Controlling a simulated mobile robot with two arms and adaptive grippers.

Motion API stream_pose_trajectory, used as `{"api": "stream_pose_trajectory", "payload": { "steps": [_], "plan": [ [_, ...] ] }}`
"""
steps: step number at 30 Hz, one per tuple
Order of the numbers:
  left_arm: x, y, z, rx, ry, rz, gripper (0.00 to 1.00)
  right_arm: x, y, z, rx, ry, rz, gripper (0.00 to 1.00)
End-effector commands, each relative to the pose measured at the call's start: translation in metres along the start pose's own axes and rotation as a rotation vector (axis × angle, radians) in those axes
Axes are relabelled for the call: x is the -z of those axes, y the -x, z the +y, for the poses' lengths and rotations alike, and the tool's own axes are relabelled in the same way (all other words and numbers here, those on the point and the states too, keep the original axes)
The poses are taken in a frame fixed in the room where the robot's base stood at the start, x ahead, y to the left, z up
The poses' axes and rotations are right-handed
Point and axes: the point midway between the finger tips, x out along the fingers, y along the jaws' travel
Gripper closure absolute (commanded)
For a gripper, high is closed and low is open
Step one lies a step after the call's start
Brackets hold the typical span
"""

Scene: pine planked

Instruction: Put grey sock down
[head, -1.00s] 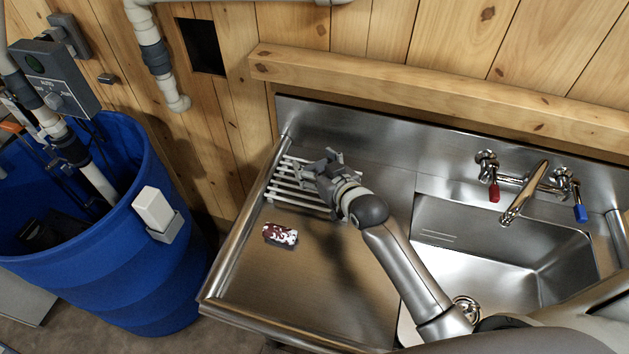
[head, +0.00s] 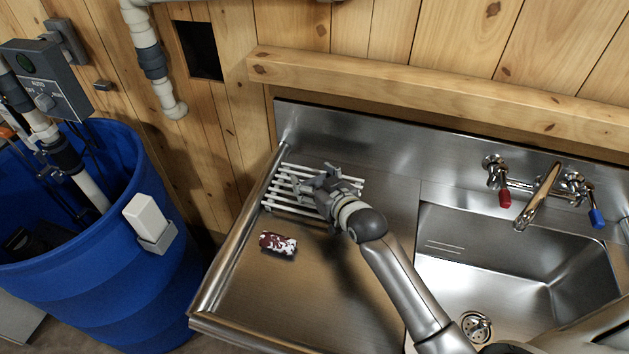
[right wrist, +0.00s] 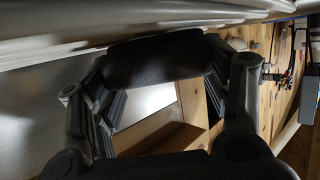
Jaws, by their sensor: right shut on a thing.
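My right gripper (head: 318,180) is over the right part of a white slatted rack (head: 284,188) on the steel drainboard. In the right wrist view, a dark grey, fine-ribbed sock (right wrist: 165,58) lies across between the fingers of the gripper (right wrist: 160,75), which is shut on it. In the head view the sock is hard to tell apart from the grey gripper. I cannot tell whether the sock touches the rack. My left gripper is in neither view.
A dark red and white patterned item (head: 277,243) lies on the drainboard (head: 300,290) in front of the rack. The sink basin (head: 500,250) and its taps (head: 528,195) are to the right. A blue barrel (head: 110,290) stands at the left. The front drainboard is mostly clear.

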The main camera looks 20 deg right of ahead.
Motion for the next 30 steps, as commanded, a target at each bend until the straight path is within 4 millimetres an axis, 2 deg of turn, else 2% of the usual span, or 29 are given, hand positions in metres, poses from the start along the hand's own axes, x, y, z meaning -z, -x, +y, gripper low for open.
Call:
{"api": "stream_pose_trajectory", "payload": {
  "steps": [1,2,6,20,23,30],
  "plan": [
    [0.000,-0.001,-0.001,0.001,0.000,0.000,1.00,-0.003,-0.001,0.000,0.000,0.000,-0.001,0.57],
    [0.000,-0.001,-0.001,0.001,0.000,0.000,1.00,-0.002,-0.001,0.000,0.000,0.000,-0.001,0.26],
    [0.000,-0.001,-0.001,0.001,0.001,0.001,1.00,-0.002,-0.001,0.000,0.000,0.000,-0.001,0.08],
    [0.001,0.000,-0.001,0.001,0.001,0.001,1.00,0.000,0.004,0.000,0.000,0.001,-0.002,0.08],
    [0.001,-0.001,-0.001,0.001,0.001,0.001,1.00,-0.001,0.014,0.000,0.000,0.001,-0.003,0.08],
    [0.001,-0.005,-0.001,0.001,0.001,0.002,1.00,-0.001,0.056,0.000,0.000,0.002,-0.002,0.08]
  ]
}}
